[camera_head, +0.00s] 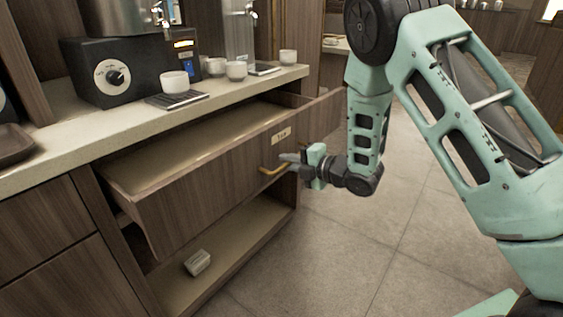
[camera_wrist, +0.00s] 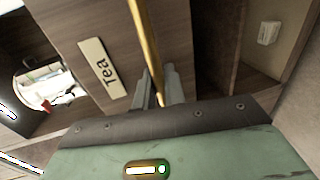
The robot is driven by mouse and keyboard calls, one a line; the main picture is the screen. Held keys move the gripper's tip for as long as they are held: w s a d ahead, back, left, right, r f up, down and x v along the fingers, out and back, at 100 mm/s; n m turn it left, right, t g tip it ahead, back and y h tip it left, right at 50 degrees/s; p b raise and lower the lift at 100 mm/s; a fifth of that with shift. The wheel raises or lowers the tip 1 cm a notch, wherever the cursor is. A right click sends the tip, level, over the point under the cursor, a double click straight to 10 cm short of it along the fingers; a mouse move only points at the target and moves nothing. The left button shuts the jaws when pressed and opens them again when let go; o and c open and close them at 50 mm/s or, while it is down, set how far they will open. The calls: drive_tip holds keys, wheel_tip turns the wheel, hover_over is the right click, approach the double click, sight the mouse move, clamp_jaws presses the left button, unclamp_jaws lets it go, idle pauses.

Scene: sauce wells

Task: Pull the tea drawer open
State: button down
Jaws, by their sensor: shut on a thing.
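The tea drawer (camera_head: 205,190) is a wide wooden drawer under the counter, and it stands well out from the cabinet. Its inside shows as bare where I can see it. A label reading "Tea" (camera_wrist: 104,68) is on its front, and the label also shows in the head view (camera_head: 281,135). A brass bar handle (camera_head: 272,170) is on the drawer front below the label. My gripper (camera_head: 287,163) is at the handle's right part. In the wrist view, my gripper (camera_wrist: 160,88) has its two grey fingers on either side of the brass bar, shut on it.
Below the drawer is an open shelf with a small pale box (camera_head: 197,262). The counter (camera_head: 130,125) above holds a black machine with a dial (camera_head: 108,75), several white cups and a dark drip tray (camera_head: 177,99). Open tiled floor (camera_head: 370,250) lies right of the cabinet.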

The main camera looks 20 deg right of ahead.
drive_tip(key=shift+f+v, duration=0.15)
drive_tip(key=shift+v, duration=0.6)
drive_tip(key=shift+f+v, duration=0.15)
drive_tip(key=shift+v, duration=0.65)
drive_tip(key=c, duration=1.6)
unclamp_jaws()
drive_tip(key=shift+s, duration=0.1)
drive_tip(key=p+v, duration=0.6)
drive_tip(key=v, duration=1.1)
drive_tip(key=shift+s+d, duration=0.1)
drive_tip(key=shift+d, duration=0.05)
